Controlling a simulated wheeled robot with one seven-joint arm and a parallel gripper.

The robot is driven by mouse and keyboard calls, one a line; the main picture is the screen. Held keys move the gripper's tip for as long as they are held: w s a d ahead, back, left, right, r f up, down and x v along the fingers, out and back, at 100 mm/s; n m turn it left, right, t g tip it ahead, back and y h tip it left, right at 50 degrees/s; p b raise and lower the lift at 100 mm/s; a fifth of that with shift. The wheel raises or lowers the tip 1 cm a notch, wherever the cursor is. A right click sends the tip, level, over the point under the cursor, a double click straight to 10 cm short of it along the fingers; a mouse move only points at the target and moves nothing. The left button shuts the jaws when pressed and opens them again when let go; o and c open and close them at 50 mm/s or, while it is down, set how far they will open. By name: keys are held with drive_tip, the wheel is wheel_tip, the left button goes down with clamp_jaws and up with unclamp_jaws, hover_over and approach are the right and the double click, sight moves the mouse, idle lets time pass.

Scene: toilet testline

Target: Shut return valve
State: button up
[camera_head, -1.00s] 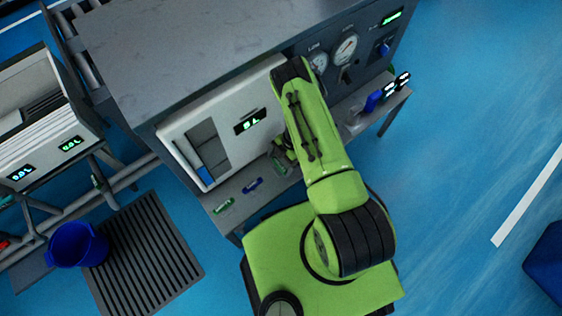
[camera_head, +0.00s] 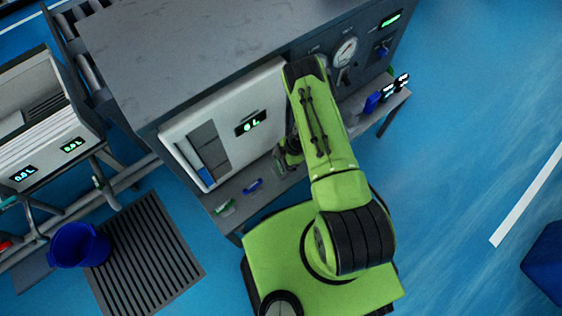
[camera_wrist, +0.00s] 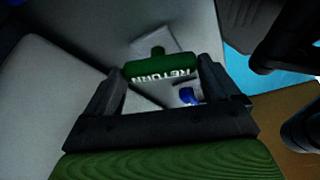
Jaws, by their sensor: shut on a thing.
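The return valve handle (camera_wrist: 160,68) is a dark green bar with white RETURN lettering, seen upside down in the wrist view. It lies crosswise between the two fingertips of my gripper (camera_wrist: 163,80), which is shut on it. A short green stem shows beyond the bar, against a pale grey plate. In the head view my gripper (camera_head: 289,155) is low at the front of the bench, beside the white panel. There my arm hides the held handle.
A white panel (camera_head: 267,95) with a lit display stands left of my arm. A green piece (camera_head: 225,208) and a blue piece (camera_head: 252,185) sit on the shelf. A gauge (camera_head: 345,50) is behind right; a blue bucket (camera_head: 78,245) stands lower left.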

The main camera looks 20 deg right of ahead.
drive_tip(key=m+t, duration=0.1)
drive_tip(key=m, duration=0.2)
drive_tip(key=shift+s+r+m+t+p, duration=0.1)
drive_tip(key=shift+m+t+p, duration=0.2)
drive_tip(key=shift+m+p, duration=0.1)
drive_tip(key=m+t, duration=0.1)
drive_tip(key=m, duration=0.2)
drive_tip(key=shift+m+h+p, duration=0.3)
drive_tip(key=shift+h, duration=0.1)
drive_tip(key=m+h, duration=0.1)
drive_tip(key=m, duration=0.2)
drive_tip(key=m+t+h, duration=0.1)
drive_tip(key=m, duration=0.2)
drive_tip(key=shift+s+a+m+t, duration=0.15)
drive_tip(key=shift+a+m+t, duration=0.05)
drive_tip(key=shift+m+t, duration=0.1)
drive_tip(key=o, duration=0.8)
drive_tip(key=shift+p, duration=0.3)
